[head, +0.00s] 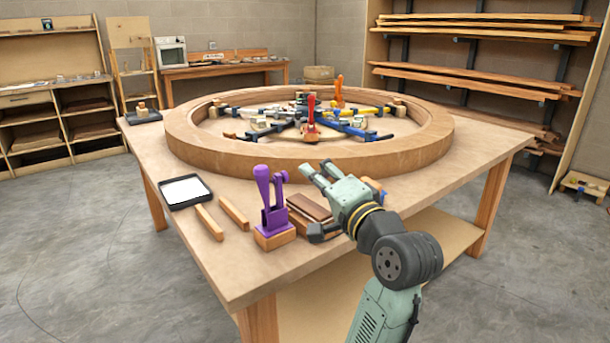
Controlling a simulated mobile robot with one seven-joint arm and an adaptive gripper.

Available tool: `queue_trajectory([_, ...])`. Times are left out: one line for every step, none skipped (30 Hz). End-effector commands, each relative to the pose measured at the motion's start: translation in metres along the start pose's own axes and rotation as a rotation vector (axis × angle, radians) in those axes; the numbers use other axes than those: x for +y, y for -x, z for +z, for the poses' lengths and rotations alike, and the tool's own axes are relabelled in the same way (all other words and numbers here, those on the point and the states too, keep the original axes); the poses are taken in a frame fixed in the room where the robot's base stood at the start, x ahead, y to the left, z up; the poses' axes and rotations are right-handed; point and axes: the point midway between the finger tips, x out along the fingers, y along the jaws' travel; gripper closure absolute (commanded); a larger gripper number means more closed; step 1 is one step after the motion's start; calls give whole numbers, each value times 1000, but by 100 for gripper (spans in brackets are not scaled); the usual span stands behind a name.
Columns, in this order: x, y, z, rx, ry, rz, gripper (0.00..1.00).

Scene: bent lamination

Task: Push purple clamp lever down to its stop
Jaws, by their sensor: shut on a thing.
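The purple clamp (275,219) stands on a small wooden block at the near edge of the table. Its thick purple lever (263,184) points upright, with a shorter purple part rising beside it on the right. My gripper (315,171) is to the right of the lever, with its pale green fingers pointing up and left. A gap shows between the fingertips and the lever in this view. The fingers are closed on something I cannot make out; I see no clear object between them.
A large curved wooden ring (310,154) with several clamps inside fills the table's (235,266) far part. A black tray (186,191) with a white surface and two wooden strips lie left of the purple clamp. Brown boards (309,206) lie between the clamp and my wrist.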

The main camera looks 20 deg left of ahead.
Motion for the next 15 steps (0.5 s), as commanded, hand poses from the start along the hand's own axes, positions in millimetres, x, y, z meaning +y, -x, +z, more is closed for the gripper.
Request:
queue_trajectory([3,1,-1,-1,-9,7,100])
queue_trajectory([4,2,-2,-2,-12,9,100])
queue_trajectory([4,2,-2,-3,-14,11,100])
queue_trajectory([4,2,-2,-3,-14,11,100])
queue_trajectory([4,2,-2,-3,-13,11,100])
queue_trajectory([4,2,-2,-2,-13,10,100])
queue_trajectory([4,2,-2,-2,-13,10,100])
queue_trajectory([3,2,-2,-2,-12,10,100])
queue_trajectory([3,2,-2,-2,-12,10,100])
queue_trajectory([3,2,-2,-2,-12,9,100])
queue_trajectory([3,1,-2,-2,-12,9,100])
queue_trajectory([3,0,-2,-3,-12,9,100])
queue_trajectory([3,-2,-2,-3,-12,9,100])
queue_trajectory([2,-4,-1,-4,-12,8,100])
queue_trajectory([2,-8,-1,-4,-12,8,100])
